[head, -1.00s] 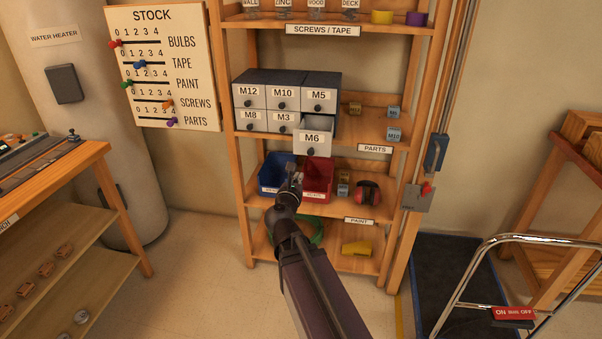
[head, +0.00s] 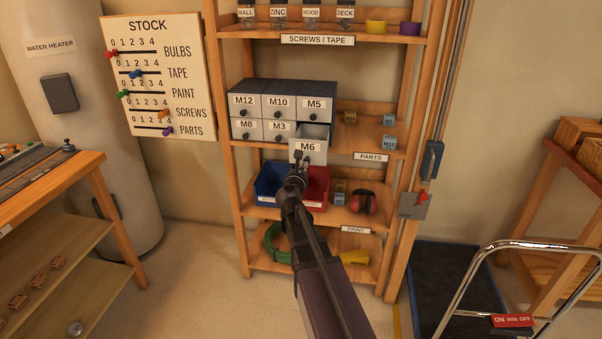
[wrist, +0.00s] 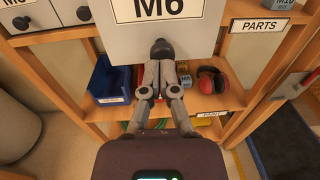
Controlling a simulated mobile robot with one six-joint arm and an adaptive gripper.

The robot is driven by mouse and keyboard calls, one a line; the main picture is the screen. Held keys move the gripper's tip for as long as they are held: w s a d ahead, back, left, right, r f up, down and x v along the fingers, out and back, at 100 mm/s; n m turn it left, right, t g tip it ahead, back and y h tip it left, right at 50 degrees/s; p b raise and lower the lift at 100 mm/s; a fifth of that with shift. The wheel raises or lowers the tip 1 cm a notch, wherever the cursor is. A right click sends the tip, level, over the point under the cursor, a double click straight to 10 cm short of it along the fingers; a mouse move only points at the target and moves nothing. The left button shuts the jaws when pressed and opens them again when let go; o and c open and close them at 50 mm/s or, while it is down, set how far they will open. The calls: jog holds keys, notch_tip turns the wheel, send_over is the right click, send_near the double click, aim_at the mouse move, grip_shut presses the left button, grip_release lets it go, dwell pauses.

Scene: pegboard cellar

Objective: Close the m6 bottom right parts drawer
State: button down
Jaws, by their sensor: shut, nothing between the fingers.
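The M6 drawer (head: 309,147) is the bottom right one of the parts cabinet (head: 315,90). It sticks out toward me, and its open top shows in the head view. In the wrist view its white front (wrist: 190,22) fills the top middle, with a dark round knob (wrist: 162,48) low on it. My gripper (wrist: 160,66) is shut and empty, with its fingertips right at the knob. I cannot tell whether they touch it. In the head view my gripper (head: 299,160) is just below and in front of the drawer and covers part of its lower edge.
The other drawers, such as M3 (head: 279,128), are flush. Below are a blue bin (head: 268,180), a red bin (head: 318,182) and red earmuffs (head: 364,201). Small blocks (head: 389,143) sit right of the cabinet. A cart handle (head: 545,242) stands at the right.

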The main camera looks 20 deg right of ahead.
jog(key=shift+w+d, duration=0.35)
jog(key=shift+w, duration=0.05)
jog(key=shift+w, duration=0.1)
jog(key=x, duration=1.5)
jog(key=shift+w+a+r, duration=0.15)
jog(key=shift+w+r, duration=0.15)
jog(key=shift+w, duration=0.2)
jog(key=shift+w+r, duration=0.1)
jog(key=v, duration=1.4)
jog(key=shift+s+a, duration=0.15)
jog(key=shift+s, duration=0.1)
